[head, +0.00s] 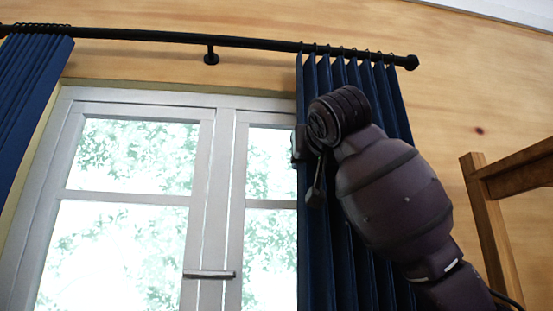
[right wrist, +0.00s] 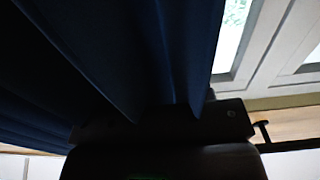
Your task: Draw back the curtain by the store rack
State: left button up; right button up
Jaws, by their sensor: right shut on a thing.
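The dark blue curtain (head: 345,260) by the wooden store rack (head: 487,220) hangs in folds from the right end of a black rod (head: 262,44). It is bunched and covers the right part of the window. My right gripper (head: 304,158) is at the curtain's left edge in the head view, shut on the fabric, with my arm in front of the folds. In the right wrist view, dark blue folds (right wrist: 105,50) run down to the gripper (right wrist: 165,130); the fingertips are dim there. My left gripper is not in view.
A second blue curtain panel (head: 28,95) hangs at the far left. A white-framed window (head: 202,170) with a handle (head: 210,274) lies between the panels. A rod bracket (head: 211,55) is fixed above it. The rack stands close to my right arm.

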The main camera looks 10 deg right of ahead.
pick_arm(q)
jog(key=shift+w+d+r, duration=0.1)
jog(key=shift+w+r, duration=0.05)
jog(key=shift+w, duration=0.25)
pick_arm(e)
jog(key=d, duration=1.1)
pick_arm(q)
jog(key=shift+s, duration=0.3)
pick_arm(e)
jog(key=o, duration=1.3)
pick_arm(q)
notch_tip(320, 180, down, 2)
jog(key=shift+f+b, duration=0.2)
jog(key=shift+b, duration=0.7)
pick_arm(e)
jog(key=s, duration=1)
jog(key=shift+s, duration=0.4)
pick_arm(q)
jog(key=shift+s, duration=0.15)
